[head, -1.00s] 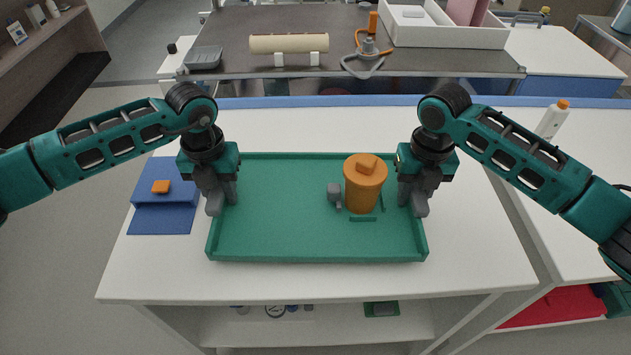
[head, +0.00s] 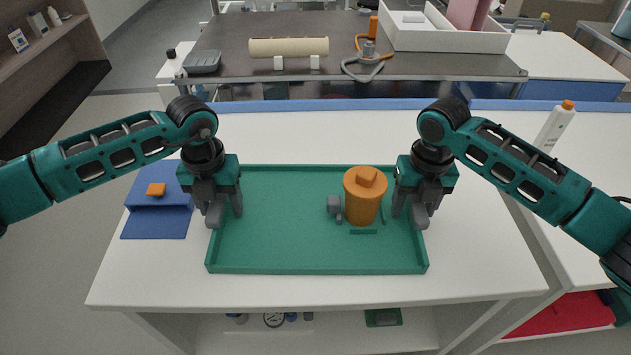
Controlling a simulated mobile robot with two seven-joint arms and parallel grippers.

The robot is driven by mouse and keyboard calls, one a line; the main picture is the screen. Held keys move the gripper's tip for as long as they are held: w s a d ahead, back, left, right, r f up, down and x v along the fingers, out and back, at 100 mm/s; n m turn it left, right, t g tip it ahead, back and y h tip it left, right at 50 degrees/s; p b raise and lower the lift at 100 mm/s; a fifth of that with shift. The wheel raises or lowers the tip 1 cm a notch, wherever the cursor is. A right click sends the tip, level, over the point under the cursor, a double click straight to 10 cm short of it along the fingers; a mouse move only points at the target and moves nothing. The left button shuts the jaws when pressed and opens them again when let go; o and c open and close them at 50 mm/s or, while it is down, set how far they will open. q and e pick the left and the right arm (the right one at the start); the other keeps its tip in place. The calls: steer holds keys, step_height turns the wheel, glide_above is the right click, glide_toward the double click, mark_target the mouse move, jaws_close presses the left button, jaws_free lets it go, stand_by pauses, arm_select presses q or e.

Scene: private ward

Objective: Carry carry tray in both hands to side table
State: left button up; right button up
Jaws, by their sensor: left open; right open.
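The green carry tray (head: 290,255) lies on a white table (head: 150,280) in the middle of the head view. An orange lidded cup (head: 362,200) stands in its right half, with a small grey piece (head: 334,205) at the cup's left. My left gripper (head: 224,220) is over the tray's left rim with its fingers apart. My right gripper (head: 410,218) is over the right rim, also with fingers apart. I cannot tell whether the fingers touch the rims; the grippers hide parts of them.
A white bottle (head: 554,126) with an orange cap stands at the right. Behind, a grey table (head: 350,55) holds a cream roll (head: 289,46) and a white bin (head: 450,35).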

arm_select(q)
step_height(320, 180, up, 12)
steer(key=shift+f, duration=0.15)
arm_select(e)
steer(key=shift+r, duration=0.2)
step_height(320, 180, up, 12)
steer(key=shift+f, duration=0.2)
stand_by(0.6)
